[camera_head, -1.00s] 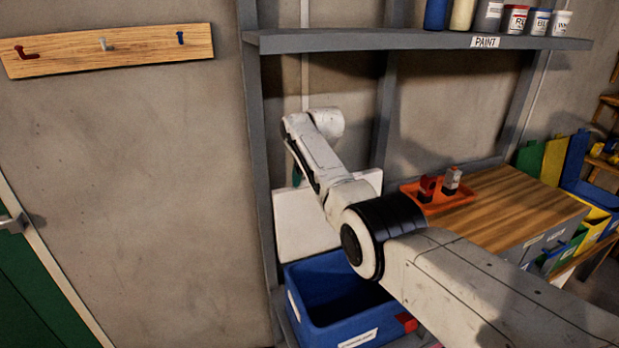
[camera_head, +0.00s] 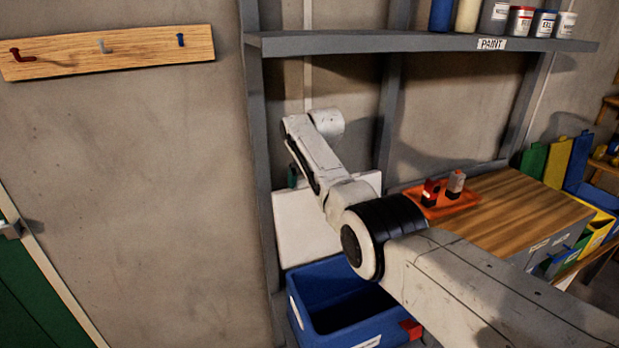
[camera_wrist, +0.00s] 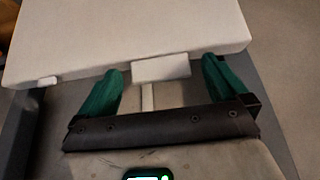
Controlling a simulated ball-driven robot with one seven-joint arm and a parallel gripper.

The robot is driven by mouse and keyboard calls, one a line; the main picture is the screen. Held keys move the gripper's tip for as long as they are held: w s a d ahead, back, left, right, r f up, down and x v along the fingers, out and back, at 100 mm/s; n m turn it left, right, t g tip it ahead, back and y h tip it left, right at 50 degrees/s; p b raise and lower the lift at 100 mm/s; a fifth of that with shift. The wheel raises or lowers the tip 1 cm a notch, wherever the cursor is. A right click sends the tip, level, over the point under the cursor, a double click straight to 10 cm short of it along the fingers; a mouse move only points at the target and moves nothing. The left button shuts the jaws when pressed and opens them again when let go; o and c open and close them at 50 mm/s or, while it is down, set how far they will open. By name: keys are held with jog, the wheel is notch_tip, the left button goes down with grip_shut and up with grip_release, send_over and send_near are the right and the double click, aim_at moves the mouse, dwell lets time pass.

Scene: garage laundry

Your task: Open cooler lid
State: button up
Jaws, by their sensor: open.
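The blue cooler (camera_head: 312,322) stands low in the middle of the head view, with its dark inside showing. Its white lid (camera_head: 300,228) stands raised, close to upright, at the cooler's back edge. In the wrist view the lid (camera_wrist: 120,35) fills the top, with a small white tab (camera_wrist: 160,70) at its near edge. My gripper (camera_wrist: 161,66) is open, its two green fingers apart on either side of that tab. Nothing shows held between them. Whether the fingertips touch the lid, I cannot tell. In the head view my arm hides most of the gripper; only a bit of green shows beside the lid.
A grey shelf (camera_head: 420,42) with paint cans hangs above the arm. A wooden-topped bench (camera_head: 520,210) with an orange tray (camera_head: 450,208) stands to the right. A grey post (camera_head: 261,160) stands close left of the lid. The wall further left is bare below a hook board (camera_head: 110,52).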

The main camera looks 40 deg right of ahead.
jog(key=shift+s, duration=0.1)
jog(key=b+v, duration=0.1)
jog(key=v, duration=0.9)
jog(key=shift+r, duration=0.3)
jog(key=shift+s+a+f, duration=0.1)
jog(key=shift+s, duration=0.05)
jog(key=s+a+f+g, duration=0.1)
jog(key=s+a+f, duration=0.4)
jog(key=f, duration=0.4)
jog(key=s+a+f+n, duration=0.1)
jog(key=s+a+f, duration=0.2)
jog(key=s+f, duration=0.45)
jog(key=s+a+f+g, duration=0.1)
jog(key=s+a+f, duration=0.25)
jog(key=f, duration=0.65)
jog(key=s+a+f, duration=0.2)
jog(key=s, duration=0.8)
jog(key=s+a+f+n+g, duration=0.1)
jog(key=s+a+f, duration=0.1)
jog(key=s, duration=0.9)
jog(key=s+a+f+g+y, duration=0.1)
jog(key=s+a+f, duration=0.2)
jog(key=s, duration=0.8)
jog(key=shift+a+n, duration=0.3)
jog(key=shift+a, duration=0.35)
